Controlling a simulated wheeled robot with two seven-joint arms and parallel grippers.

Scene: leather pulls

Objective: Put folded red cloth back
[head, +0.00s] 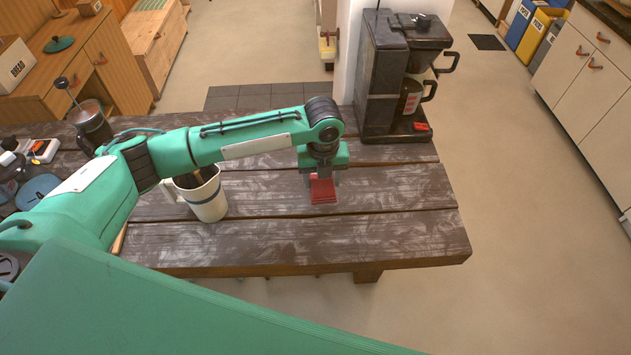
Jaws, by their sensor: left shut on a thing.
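The folded red cloth (322,191) is in my left gripper (321,178), which points down over the dark wooden table (400,205). The gripper is shut on the cloth, and its fingers hide part of the cloth's sides. The cloth is at or just above the tabletop; I cannot tell whether it touches. My right gripper is not in view.
A dark coffee machine (383,75) stands at the table's back right. A white mug with a blue band (208,202) stands left of the gripper, close under my left arm. A dark grinder (92,125) is at the back left. The table's right part is clear.

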